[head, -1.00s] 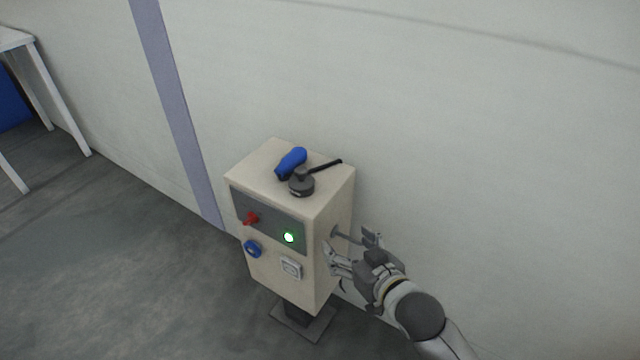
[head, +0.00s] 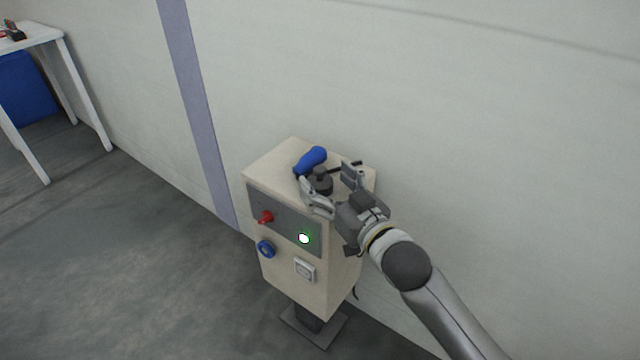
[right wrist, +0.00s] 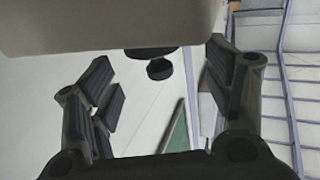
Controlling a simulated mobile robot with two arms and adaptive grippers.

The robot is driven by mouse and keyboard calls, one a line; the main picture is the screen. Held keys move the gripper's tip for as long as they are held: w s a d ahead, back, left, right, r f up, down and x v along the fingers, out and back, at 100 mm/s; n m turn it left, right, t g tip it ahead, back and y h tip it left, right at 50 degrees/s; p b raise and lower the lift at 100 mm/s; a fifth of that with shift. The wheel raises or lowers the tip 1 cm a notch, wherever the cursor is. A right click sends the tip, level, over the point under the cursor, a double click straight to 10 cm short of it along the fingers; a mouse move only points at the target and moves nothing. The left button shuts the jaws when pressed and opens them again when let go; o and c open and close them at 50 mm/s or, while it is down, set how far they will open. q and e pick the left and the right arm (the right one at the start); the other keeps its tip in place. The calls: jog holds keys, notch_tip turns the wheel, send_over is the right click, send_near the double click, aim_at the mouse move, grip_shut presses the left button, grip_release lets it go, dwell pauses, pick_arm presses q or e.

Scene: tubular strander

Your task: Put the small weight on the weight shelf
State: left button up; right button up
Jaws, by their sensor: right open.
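The small weight (head: 320,182), a dark grey disc with a knob on top, stands on the top of a cream control box. My right gripper (head: 330,183) is open, with one finger on each side of the weight in the head view. In the right wrist view a dark round shape, which looks like the weight (right wrist: 158,68), shows between the two open fingers. I cannot tell whether the fingers touch it. I see no weight shelf, and my left gripper is not in view.
A blue-handled tool (head: 312,158) and a black rod lie close behind the weight on the control box (head: 283,160). The box front has a red switch (head: 266,217) and a lit green button (head: 304,238). A wall stands behind. A white table (head: 42,38) is at the far left.

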aim_at(323, 176)
jog(key=x, duration=0.3)
jog(key=shift+w+a, duration=0.1)
jog(key=shift+w, duration=0.05)
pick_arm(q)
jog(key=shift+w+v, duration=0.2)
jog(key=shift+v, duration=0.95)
pick_arm(e)
jog(key=c, duration=1.4)
grip_shut()
jog(key=shift+r, duration=0.25)
